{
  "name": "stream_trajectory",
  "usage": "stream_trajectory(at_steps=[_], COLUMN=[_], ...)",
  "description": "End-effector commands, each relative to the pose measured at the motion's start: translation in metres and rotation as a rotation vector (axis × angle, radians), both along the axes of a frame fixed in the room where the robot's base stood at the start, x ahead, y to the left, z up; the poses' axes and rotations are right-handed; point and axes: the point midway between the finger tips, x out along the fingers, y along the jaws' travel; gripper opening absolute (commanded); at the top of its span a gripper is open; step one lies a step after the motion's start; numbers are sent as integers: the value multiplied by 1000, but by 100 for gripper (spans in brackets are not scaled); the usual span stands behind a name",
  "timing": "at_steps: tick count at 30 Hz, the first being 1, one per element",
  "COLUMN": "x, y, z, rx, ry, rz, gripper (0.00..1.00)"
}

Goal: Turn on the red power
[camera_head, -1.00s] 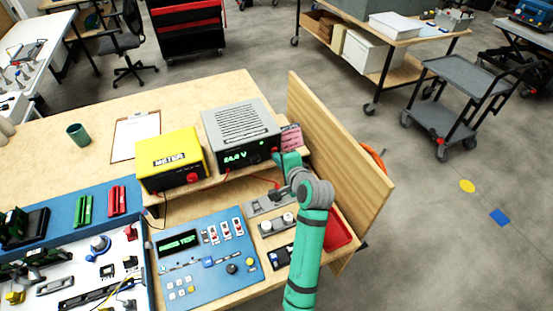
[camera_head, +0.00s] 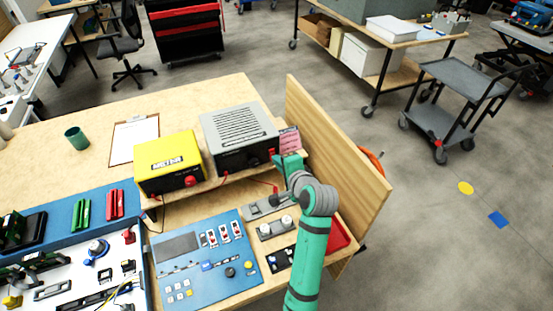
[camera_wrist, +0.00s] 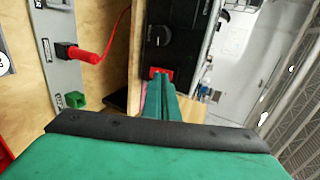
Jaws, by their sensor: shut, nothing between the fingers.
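The grey power unit (camera_head: 240,135) stands on the raised shelf at the back of the bench, its front display dark. Its red power switch (camera_wrist: 161,73) shows in the wrist view at the end of the front panel, below a black knob (camera_wrist: 158,37). My gripper (camera_wrist: 160,84) is shut and empty, its green fingertips right at the red switch; whether they touch it I cannot tell. In the head view my gripper (camera_head: 280,162) is at the unit's right front corner. The switch's exact tilt is not clear.
A yellow meter (camera_head: 168,162) with a red knob stands left of the unit. A blue control panel (camera_head: 205,265) with a dark screen lies in front. A wooden side board (camera_head: 335,150) rises at the right. A red lead (camera_wrist: 95,55) plugs in nearby.

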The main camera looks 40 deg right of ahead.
Motion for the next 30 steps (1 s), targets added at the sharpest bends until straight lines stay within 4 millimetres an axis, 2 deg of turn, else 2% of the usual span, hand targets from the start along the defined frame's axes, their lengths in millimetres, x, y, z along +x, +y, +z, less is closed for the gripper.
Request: stream_trajectory(at_steps=[9, 15, 21, 30], x=[-54, -81, -92, -93], y=[18, 24, 28, 28], z=[27, 41, 47, 47], rx=[-1, -1, 0, 1], ry=[1, 1, 2, 3], rz=[2, 0, 1, 1], gripper=[0, 0, 0, 0])
